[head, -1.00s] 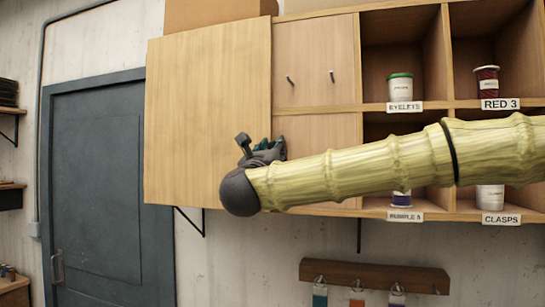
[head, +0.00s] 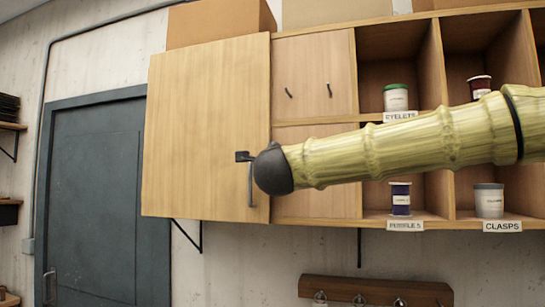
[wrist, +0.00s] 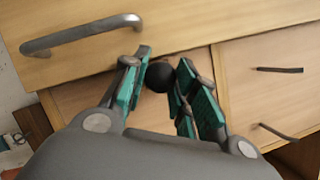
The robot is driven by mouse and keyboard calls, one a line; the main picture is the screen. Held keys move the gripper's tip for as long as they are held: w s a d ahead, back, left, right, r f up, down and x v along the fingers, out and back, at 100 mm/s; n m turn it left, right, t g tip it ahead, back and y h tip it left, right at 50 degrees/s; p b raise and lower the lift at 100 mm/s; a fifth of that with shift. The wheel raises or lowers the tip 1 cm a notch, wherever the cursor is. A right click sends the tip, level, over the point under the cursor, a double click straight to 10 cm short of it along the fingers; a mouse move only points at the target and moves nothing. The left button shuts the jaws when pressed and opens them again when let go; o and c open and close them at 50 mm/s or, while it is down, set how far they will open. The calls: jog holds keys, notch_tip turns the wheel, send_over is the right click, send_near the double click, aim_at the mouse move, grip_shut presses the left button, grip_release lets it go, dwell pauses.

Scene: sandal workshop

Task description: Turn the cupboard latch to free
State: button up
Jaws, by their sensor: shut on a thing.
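The cupboard door (head: 205,110) is a tall pale wood panel and looks closed. Its grey bar handle (head: 250,186) stands near its right edge and also shows in the wrist view (wrist: 80,35). In the wrist view, my gripper (wrist: 163,64) has its teal-padded fingers on either side of a round black knob (wrist: 159,77) by the door's edge, apparently the latch, and is shut on it. How the latch is turned cannot be told.
Narrower panels (head: 315,80) with small dark pulls adjoin the door on the right. Open cubbies beyond hold an eyelets tub (head: 396,98), a purple spool (head: 401,197) and a clasps tub (head: 489,200). A peg rail (head: 375,290) hangs below. A grey room door (head: 95,200) is at left.

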jog(key=n+p, duration=0.2)
jog(key=n+g+p, duration=0.1)
jog(key=n+p, duration=0.1)
jog(key=n+g+p, duration=0.1)
jog(key=n+p, duration=0.1)
jog(key=shift+r, duration=0.25)
jog(key=shift+f+y, duration=0.1)
jog(key=shift+y, duration=0.3)
jog(key=o, duration=1.1)
jog(key=shift+c, duration=0.2)
jog(key=shift+s, duration=0.1)
